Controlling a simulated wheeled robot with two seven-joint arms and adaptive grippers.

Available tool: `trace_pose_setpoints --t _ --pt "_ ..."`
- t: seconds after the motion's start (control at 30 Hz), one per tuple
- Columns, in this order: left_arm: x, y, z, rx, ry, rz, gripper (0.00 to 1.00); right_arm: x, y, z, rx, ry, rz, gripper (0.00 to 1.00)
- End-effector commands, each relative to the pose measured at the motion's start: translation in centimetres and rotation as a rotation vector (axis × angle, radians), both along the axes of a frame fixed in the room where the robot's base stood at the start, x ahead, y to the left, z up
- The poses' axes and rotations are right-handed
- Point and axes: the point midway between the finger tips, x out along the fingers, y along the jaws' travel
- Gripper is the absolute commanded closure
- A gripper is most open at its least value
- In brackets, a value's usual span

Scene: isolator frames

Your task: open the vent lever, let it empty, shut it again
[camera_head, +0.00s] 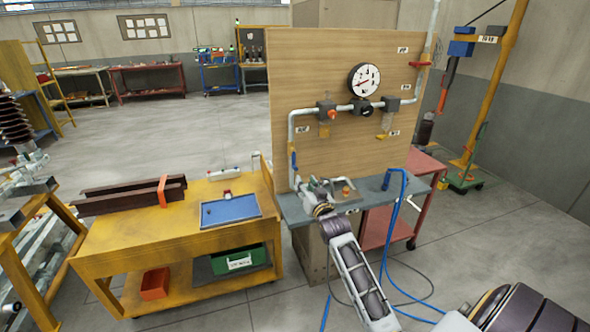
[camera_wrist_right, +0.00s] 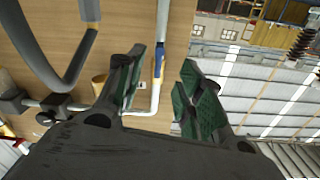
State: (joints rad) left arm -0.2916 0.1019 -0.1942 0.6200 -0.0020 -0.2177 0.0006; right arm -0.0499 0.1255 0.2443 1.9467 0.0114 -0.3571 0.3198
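A blue lever handle (camera_head: 294,160) hangs along the white pipe at the left edge of the wooden board, and no label names it as the vent lever. In the right wrist view the blue handle (camera_wrist_right: 159,59) shows beyond and between my fingers, with a gap. My right gripper (camera_wrist_right: 163,85) is open and empty, its green-lined fingers apart. In the head view my right gripper (camera_head: 313,190) is small at the board's lower left, its fingertips hard to make out. A round gauge (camera_head: 364,80) sits on the pipe. My left gripper is out of view.
A red handle (camera_head: 420,65) is on the right pipe, and a yellow one (camera_head: 383,135) hangs under the gauge line. A grey bench top (camera_head: 375,198) lies below the board (camera_head: 330,60). A yellow cart (camera_head: 130,235) stands left. Blue hoses (camera_head: 400,215) hang right.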

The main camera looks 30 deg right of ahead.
Motion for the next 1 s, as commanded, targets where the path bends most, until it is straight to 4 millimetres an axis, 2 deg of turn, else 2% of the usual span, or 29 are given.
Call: trace_pose_setpoints --t 1.0 --pt "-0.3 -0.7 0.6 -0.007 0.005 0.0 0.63 8.3 -2.0 0.1 -0.001 -0.001 0.0 0.63"
